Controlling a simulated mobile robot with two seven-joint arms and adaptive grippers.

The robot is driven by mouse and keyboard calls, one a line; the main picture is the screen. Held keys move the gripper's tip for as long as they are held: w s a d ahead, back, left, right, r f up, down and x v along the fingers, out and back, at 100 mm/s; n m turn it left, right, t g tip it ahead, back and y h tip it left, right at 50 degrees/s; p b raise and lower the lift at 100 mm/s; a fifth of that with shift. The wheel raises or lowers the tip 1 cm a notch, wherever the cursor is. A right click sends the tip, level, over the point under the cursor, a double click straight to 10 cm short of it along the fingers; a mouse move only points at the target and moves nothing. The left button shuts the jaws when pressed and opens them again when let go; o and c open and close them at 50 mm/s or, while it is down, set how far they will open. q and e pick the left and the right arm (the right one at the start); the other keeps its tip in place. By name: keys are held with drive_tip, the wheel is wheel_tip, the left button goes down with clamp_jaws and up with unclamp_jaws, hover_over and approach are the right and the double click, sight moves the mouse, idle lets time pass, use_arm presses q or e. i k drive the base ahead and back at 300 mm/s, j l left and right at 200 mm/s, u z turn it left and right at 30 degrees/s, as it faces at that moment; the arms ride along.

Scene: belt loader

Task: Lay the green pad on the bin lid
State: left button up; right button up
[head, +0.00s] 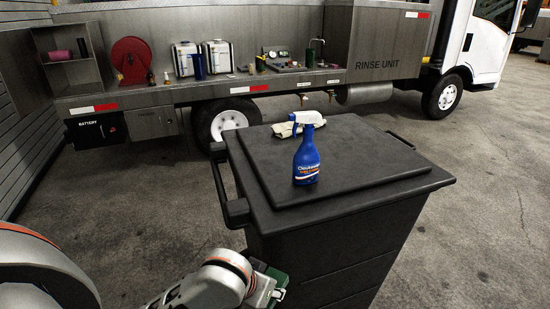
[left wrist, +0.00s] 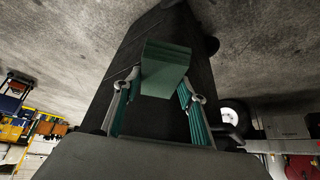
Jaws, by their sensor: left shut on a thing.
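The green pad (left wrist: 165,66) is a small block between the fingers of my left gripper (left wrist: 157,100), which is shut on it. In the head view the left gripper (head: 270,286) is low, at the near left side of the bin and below its lid, with a bit of the green pad (head: 279,279) showing. The black bin lid (head: 375,163) is flat and closed. A blue spray bottle (head: 306,162) with a white trigger head stands upright on it. A pale cloth (head: 288,130) lies behind the bottle. My right gripper is out of view.
The bin has a handle (head: 237,212) on its left and a bar (head: 400,140) on its right. The lid's right and front parts are clear. A service truck with a loaded shelf (head: 150,95) stands behind, with open concrete floor around the bin.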

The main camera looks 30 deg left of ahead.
sight(374, 163)
drive_tip(key=i+l+u, duration=0.15)
drive_tip(key=u, duration=0.3)
drive_tip(key=i+l+u, duration=0.1)
drive_tip(key=l+u, duration=0.6)
drive_tip(key=i+l+u, duration=0.1)
drive_tip(key=l+u, duration=0.15)
drive_tip(key=l, duration=0.2)
drive_tip(key=l+u, duration=0.3)
drive_tip(key=l, duration=1)
drive_tip(key=k+l+u, duration=0.1)
drive_tip(key=l, duration=0.45)
drive_tip(key=k+l, duration=0.1)
drive_tip(key=l, duration=0.45)
